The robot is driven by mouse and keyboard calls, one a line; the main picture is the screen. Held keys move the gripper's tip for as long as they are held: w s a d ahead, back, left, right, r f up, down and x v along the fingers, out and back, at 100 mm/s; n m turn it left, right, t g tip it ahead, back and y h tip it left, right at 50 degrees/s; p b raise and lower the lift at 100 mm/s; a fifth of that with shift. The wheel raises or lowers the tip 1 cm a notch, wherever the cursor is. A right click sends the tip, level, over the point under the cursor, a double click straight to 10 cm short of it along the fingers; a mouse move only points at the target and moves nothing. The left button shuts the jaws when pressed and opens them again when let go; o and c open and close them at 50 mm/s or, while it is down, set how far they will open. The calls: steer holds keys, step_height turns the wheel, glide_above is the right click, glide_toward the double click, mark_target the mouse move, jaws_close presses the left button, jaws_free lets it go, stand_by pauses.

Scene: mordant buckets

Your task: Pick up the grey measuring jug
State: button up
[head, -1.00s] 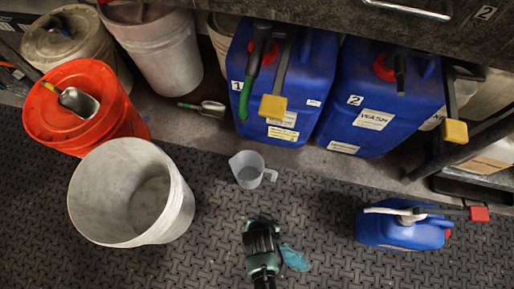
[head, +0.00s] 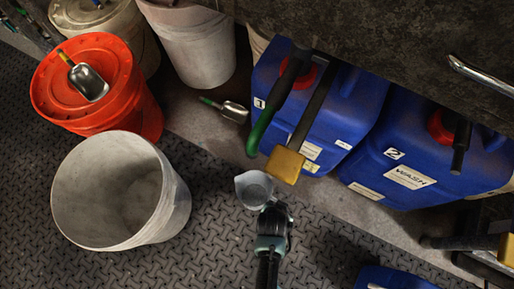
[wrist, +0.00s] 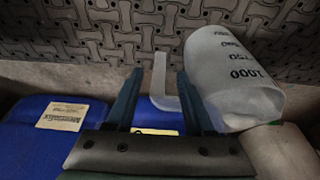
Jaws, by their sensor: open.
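The grey measuring jug (head: 254,190) stands on the dark textured floor mat, partly hidden by my gripper in the head view. The wrist view shows its translucent body with black volume marks (wrist: 228,75), right of my fingers. Its handle shows between the two fingers there. My gripper (wrist: 159,75) is open, with one finger on each side of the handle; I cannot tell whether either finger touches it. In the head view, my gripper (head: 268,206) is at the jug's lower right side.
An empty whitish bucket (head: 181,208) stands left of the jug, with an orange bucket (head: 140,100) behind it. Blue containers (head: 345,110) stand close behind and to the right. A metal scoop (head: 234,112) lies behind the jug. The mat below the jug is open.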

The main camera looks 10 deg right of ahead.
steer(key=shift+b+x, duration=2.15)
steer(key=shift+x, duration=0.85)
jaws_close()
steer(key=shift+r, duration=0.1)
